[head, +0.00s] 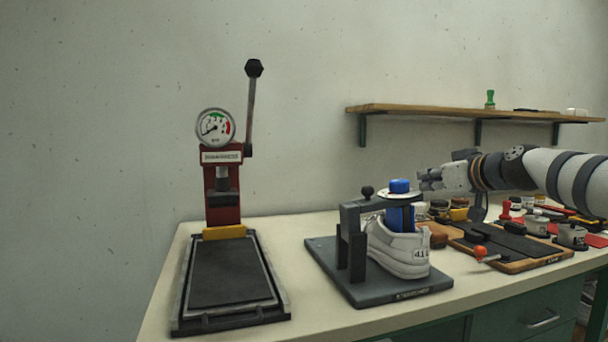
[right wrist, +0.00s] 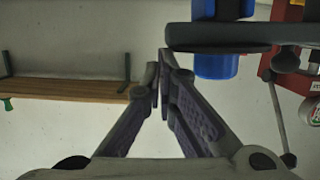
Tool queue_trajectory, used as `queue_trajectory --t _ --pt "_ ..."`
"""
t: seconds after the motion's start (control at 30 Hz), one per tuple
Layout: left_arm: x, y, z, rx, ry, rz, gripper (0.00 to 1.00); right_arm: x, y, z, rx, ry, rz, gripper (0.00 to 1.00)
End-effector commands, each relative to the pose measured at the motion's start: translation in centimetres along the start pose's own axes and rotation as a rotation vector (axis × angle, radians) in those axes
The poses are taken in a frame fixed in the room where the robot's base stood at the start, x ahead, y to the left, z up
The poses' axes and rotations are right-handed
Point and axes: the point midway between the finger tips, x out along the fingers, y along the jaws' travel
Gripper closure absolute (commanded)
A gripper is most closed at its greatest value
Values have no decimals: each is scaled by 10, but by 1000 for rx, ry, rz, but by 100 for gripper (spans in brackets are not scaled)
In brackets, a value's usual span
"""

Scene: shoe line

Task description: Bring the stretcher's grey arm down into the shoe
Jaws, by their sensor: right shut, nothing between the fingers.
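The stretcher's grey arm (head: 368,205) reaches roughly level from its post, above a dark base plate (head: 325,254). A blue knob (head: 399,186) tops its end, and a blue block (head: 400,219) hangs below it at the shoe's opening; how deep it sits is hidden. The white shoe (head: 398,253) stands upright on the base. My right gripper (head: 424,180) is shut and empty, just right of the blue knob and apart from it. In the right wrist view its fingertips (right wrist: 162,80) meet beside the grey arm (right wrist: 230,33) and blue block (right wrist: 215,66). My left gripper is out of view.
A red press with gauge (head: 221,182) and tall lever stands left. Right of the stretcher are a wooden-edged board (head: 520,264) with an orange-knobbed lever, tins and tools. A wall shelf (head: 435,111) hangs behind. Bench space is clear between press and stretcher.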

Motion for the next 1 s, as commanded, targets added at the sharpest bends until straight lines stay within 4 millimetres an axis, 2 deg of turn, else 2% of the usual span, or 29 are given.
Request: queue_trajectory --t 0.03,0.3,1.0 --pt "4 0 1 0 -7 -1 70 3 -1 8 20 -5 -10 100" --pt "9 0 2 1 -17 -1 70 5 -1 16 86 -4 -28 100" --pt "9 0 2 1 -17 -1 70 5 -2 16 95 -3 -32 100"
